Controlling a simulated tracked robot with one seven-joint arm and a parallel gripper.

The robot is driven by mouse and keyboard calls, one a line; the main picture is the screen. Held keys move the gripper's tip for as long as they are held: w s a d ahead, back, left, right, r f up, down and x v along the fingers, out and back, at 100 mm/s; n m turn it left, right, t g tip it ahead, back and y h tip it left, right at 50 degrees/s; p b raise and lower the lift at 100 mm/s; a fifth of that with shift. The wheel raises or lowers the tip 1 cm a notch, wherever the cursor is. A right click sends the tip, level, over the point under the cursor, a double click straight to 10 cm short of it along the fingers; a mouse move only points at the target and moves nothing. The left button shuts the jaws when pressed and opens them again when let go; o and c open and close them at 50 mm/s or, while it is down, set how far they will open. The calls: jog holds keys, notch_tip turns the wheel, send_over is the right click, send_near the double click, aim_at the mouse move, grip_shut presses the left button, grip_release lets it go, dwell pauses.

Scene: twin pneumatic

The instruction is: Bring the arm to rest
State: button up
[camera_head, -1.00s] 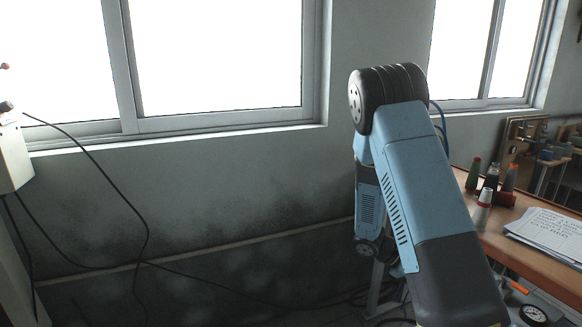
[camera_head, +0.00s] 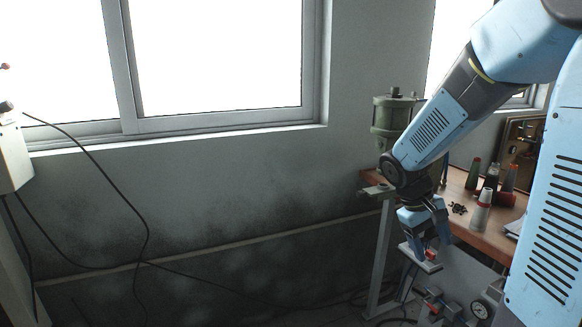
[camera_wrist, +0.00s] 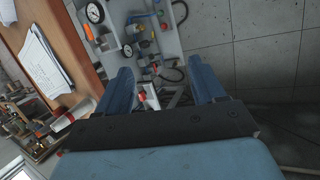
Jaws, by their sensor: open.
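My gripper (camera_head: 432,228) hangs at the end of my blue arm, to the right of centre in the head view, pointing down near the left end of the wooden bench. In the wrist view, my gripper (camera_wrist: 166,92) shows its two blue fingers spread apart with nothing held between them. A small panel with a red part (camera_head: 430,256) lies just behind or below the fingers in the head view. I cannot tell whether the fingers touch it.
The wooden bench (camera_head: 459,188) carries several coloured cones or bottles (camera_head: 482,210) and a green-grey machine (camera_head: 396,115). Gauges and valves (camera_wrist: 127,50) sit on a pale panel below. Papers (camera_wrist: 47,62) lie on the bench. Cables (camera_head: 115,190) hang at left; the wall side is free.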

jog(key=s+a+r+m+t+y, duration=0.2)
jog(key=s+a+r+t+y, duration=0.2)
jog(key=s+r, duration=0.9)
jog(key=a+t, duration=0.2)
jog(key=a, duration=0.2)
jog(key=shift+s+a+r+m+t+y, duration=0.2)
jog(key=shift+a+r+m+t+y, duration=0.1)
jog(key=shift+a+t+y, duration=0.1)
